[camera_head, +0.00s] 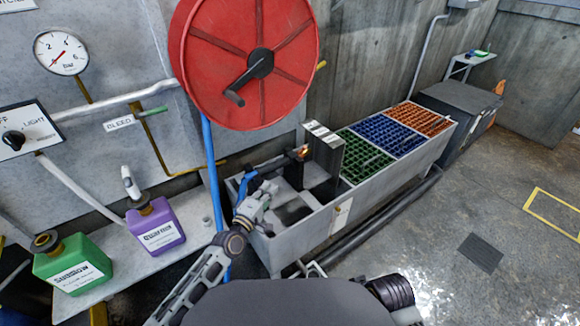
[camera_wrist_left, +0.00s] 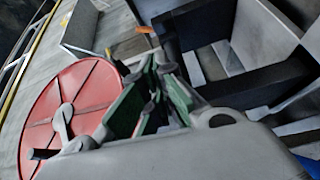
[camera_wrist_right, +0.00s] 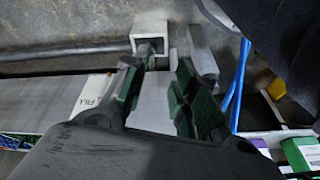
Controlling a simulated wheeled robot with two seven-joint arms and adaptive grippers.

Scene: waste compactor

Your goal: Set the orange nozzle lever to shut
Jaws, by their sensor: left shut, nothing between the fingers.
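A small orange piece (camera_head: 303,151), which looks like the nozzle lever, shows at the end of a dark nozzle (camera_head: 275,161) above the near end of the grey trough. Its setting is too small to read. An orange piece also shows just beyond the fingers in the left wrist view (camera_wrist_left: 146,30). My left gripper (camera_head: 268,188) is shut and empty, below and left of the orange piece, apart from it. Its green-padded fingers show in the left wrist view (camera_wrist_left: 155,85). My right gripper (camera_wrist_right: 160,78) is open and empty in the right wrist view.
A red reel (camera_head: 245,60) hangs above the grey trough (camera_head: 330,225). Green, blue and orange grids (camera_head: 385,135) cover its far part. A purple jug (camera_head: 155,228) and a green jug (camera_head: 72,265) stand on a shelf at the left. A blue hose (camera_head: 210,170) hangs nearby.

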